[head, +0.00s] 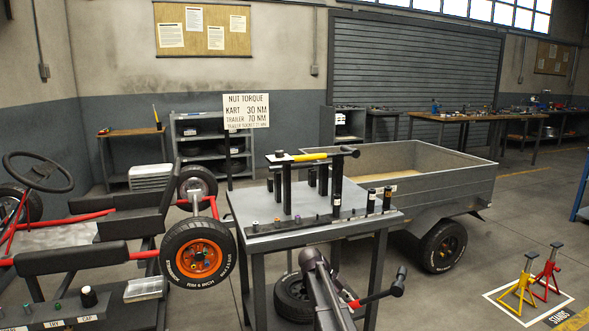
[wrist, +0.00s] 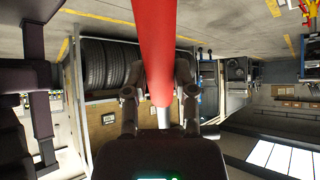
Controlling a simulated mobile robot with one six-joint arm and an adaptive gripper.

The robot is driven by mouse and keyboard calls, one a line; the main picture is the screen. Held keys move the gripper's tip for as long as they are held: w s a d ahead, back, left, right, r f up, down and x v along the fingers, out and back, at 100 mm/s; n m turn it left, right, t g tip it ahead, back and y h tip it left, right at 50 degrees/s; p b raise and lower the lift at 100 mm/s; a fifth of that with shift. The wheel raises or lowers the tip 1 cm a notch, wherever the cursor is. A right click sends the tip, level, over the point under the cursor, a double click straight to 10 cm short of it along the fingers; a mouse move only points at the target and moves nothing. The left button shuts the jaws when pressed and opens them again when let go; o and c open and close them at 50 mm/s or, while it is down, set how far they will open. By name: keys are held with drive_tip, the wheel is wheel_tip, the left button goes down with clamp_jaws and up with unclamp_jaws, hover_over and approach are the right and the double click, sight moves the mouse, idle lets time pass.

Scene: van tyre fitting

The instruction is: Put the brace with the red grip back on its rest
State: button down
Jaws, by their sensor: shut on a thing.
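The brace with the red grip (head: 373,299) is in the head view at the bottom, in front of the table and clear of it. Its dark end (head: 399,281) points to the right. In the wrist view the red grip (wrist: 151,45) runs down between the fingers of my gripper (wrist: 158,93), which is shut on it. A bare metal shaft shows below the red part. On the grey table (head: 262,234) stand several dark posts (head: 287,190). A bar with a yellow section (head: 308,157) lies across two of them. I cannot tell which posts are the brace's rest.
Small sockets (head: 277,224) line the table's front edge, with taller black ones (head: 387,198) at its right. A kart with an orange-rimmed wheel (head: 198,256) stands close on the left. A trailer (head: 430,181) is behind. Yellow and red stands (head: 522,288) are on the floor at right.

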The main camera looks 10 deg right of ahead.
wheel_tip(320, 180, up, 35)
drive_tip(key=p, duration=3.4)
drive_tip(key=shift+s+r, duration=0.2)
drive_tip(key=shift+d, duration=0.1)
